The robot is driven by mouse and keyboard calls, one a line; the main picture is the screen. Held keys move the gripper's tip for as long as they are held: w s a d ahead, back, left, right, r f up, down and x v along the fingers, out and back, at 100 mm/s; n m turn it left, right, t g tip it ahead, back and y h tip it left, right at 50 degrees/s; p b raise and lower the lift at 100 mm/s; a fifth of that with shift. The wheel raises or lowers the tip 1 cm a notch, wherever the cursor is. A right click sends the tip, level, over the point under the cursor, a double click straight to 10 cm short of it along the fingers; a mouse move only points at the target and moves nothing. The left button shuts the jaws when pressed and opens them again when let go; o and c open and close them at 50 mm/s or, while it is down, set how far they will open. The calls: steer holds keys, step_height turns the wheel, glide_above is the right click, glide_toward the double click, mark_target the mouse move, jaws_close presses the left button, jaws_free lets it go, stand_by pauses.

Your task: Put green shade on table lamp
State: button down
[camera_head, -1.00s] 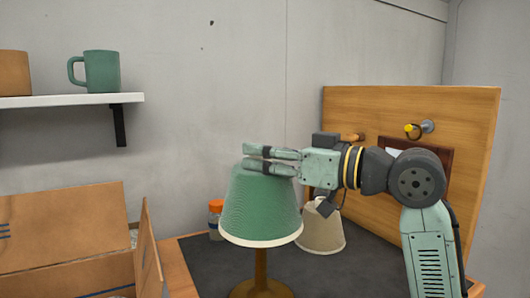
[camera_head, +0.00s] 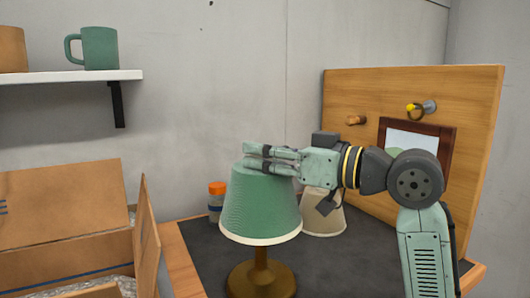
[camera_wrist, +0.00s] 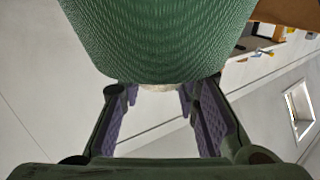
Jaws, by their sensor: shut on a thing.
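The green shade (camera_head: 260,210) is a ribbed cone with a cream lower rim. In the head view it sits upright over the brown table lamp base (camera_head: 260,278), whose stem and round foot show below it. Whether the shade rests on the lamp is hidden inside it. My gripper (camera_head: 250,158) reaches in from the right and is shut on the shade at its top. In the wrist view the shade (camera_wrist: 158,40) fills the upper middle, just beyond my two fingers (camera_wrist: 160,95). The exact contact is not clear there.
A beige shade (camera_head: 322,215) stands behind on the dark mat (camera_head: 350,260). An orange-capped jar (camera_head: 216,200) is behind left. A cardboard box (camera_head: 60,220) stands left. A wooden board (camera_head: 350,90) with pegs stands behind right. A green mug (camera_head: 99,48) is on the shelf (camera_head: 60,75).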

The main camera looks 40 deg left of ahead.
mark_target(288, 180)
steer(key=shift+f+b, duration=0.9)
steer(key=shift+f, duration=0.5)
steer(key=shift+r, duration=0.1)
stand_by(0.5)
steer(key=c, duration=1.1)
jaws_free()
steer(key=shift+o, duration=1.1)
steer(key=shift+d, duration=0.15)
steer(key=shift+w+d, duration=0.15)
steer(key=shift+d, duration=0.9)
steer(key=shift+w+d, duration=0.15)
steer(key=shift+d, duration=0.9)
